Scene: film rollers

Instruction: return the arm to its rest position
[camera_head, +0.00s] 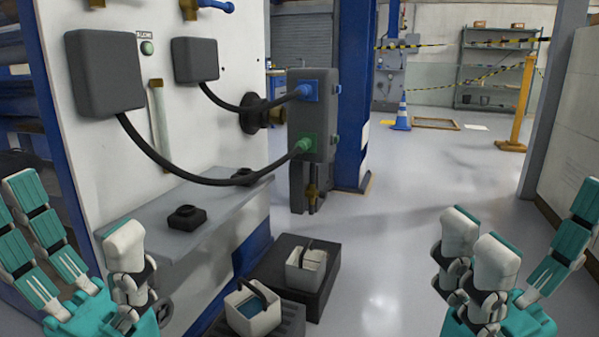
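My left gripper (75,225) is at the lower left, in front of the white machine panel. Its teal fingers and white-tipped finger point up and stand apart, with nothing seen between them. My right gripper (530,225) is at the lower right, over open grey floor in the picture. Its white-tipped fingers and teal finger also stand apart, with nothing seen between them. Both wrists and most of both arms are outside the picture.
A white panel (222,130) with a grey ledge (225,205) stands at left. Cables run to blue (306,91) and green (305,144) plugs on a grey box. Two small bins (251,308) sit low at centre. Floor (400,220) at centre right is clear.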

